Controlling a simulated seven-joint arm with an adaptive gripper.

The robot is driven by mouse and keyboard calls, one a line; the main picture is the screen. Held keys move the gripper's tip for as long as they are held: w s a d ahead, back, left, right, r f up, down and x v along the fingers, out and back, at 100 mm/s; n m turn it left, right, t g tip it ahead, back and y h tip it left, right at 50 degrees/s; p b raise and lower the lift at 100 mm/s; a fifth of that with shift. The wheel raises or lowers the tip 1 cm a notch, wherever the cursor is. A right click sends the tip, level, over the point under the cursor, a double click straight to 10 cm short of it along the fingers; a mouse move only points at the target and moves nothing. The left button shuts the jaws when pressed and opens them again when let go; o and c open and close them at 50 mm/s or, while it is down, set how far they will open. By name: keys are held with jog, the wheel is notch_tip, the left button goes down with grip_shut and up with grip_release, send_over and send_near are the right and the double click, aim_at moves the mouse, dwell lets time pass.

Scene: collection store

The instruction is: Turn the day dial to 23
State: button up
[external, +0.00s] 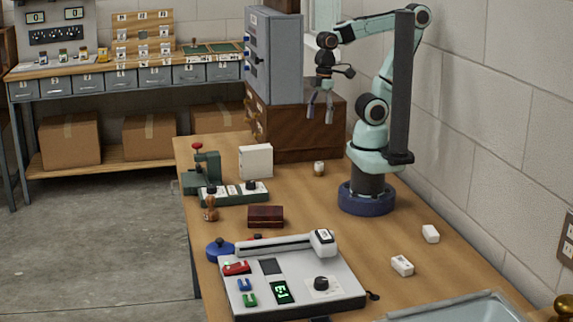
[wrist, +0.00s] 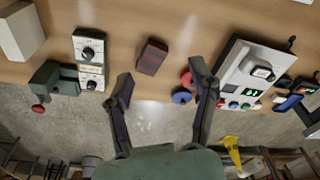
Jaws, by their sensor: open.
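A narrow white panel with black dials (external: 235,192) lies beside a green press (external: 207,163) with a red knob, on the left part of the table. In the wrist view the panel (wrist: 90,68) shows left of my fingers, with a black dial (wrist: 88,52) near one end and a second at the other. Their lettering is too small to read, so I cannot tell which is the day dial. My gripper (external: 320,108) is open and empty, pointing down high above the table near the brown cabinet. Its fingers (wrist: 162,82) are apart in the wrist view.
A large white device (external: 350,292) with a black knob and green display stands at the front. A dark red box (external: 265,217), white block (external: 256,161) and wooden-handled stamp (external: 210,208) are near the panel. A brown cabinet (external: 310,130) stands behind.

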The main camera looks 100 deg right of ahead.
jog(key=w+d+r+n+t, duration=0.2)
jog(key=w+r+n, duration=0.3)
jog(key=w, duration=0.6)
jog(key=n+g, duration=0.3)
send_over(211, 186)
jog(key=shift+h, duration=0.4)
notch_tip(211, 186, down, 22)
jog(key=shift+f, duration=0.25)
notch_tip(211, 186, down, 6)
jog(key=shift+a+r, duration=0.1)
grip_shut()
